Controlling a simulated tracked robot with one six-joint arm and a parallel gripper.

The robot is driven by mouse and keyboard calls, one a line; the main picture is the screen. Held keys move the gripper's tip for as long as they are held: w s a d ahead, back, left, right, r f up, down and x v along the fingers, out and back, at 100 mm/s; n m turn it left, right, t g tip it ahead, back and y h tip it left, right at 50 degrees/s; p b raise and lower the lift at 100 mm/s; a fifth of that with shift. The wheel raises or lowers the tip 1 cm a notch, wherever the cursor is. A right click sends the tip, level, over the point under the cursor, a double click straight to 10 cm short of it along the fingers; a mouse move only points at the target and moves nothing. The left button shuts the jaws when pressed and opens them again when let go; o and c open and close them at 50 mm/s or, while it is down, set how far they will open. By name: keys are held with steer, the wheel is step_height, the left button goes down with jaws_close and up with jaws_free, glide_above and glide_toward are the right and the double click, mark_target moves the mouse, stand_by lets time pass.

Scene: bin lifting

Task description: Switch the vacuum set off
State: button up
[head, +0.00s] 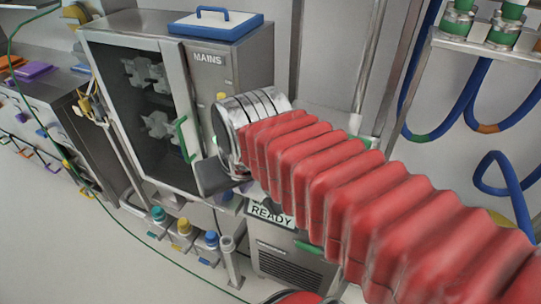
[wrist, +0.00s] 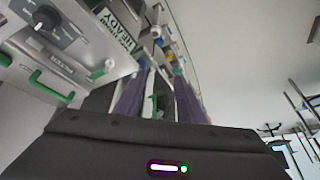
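A steel unit with a vented front (head: 288,270) and a READY sign (head: 268,212) stands at the lower middle of the head view, partly behind my arm. I cannot tell whether it is the vacuum set. The wrist view shows a panel with a dark rotary knob (wrist: 45,17) on a marked dial, a READY sign (wrist: 118,28) and a green handle (wrist: 50,87). My gripper (wrist: 157,88) has two purple fingers standing apart, with no held thing visible between them. The knob is left of the fingers in that view, apart from them. The head view mostly hides the fingers.
A glass-fronted cabinet (head: 205,110) marked MAINS has a green door handle (head: 181,138) and a blue-rimmed tray (head: 215,27) on top. Several capped bottles (head: 182,232) stand beneath it. Blue hoses (head: 510,190) hang at right. A green cable (head: 120,222) crosses the open floor at left.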

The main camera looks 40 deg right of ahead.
steer(key=w+d+r+m+g, duration=0.2)
steer(key=w+d+m, duration=0.3)
steer(key=w+d, duration=0.55)
steer(key=w+d+f+m+g, duration=0.1)
steer(key=w+d+f+m, duration=0.1)
steer(key=d, duration=0.4)
steer(key=w+d+f+m+g, duration=0.2)
steer(key=w+d+f+m, duration=0.1)
steer(key=w+d, duration=0.3)
steer(key=shift+w+d+f+m, duration=0.3)
steer(key=shift+d+f, duration=0.35)
steer(key=shift+f, duration=0.1)
step_height(320, 180, down, 14)
steer(key=shift+r, duration=0.2)
jaws_close()
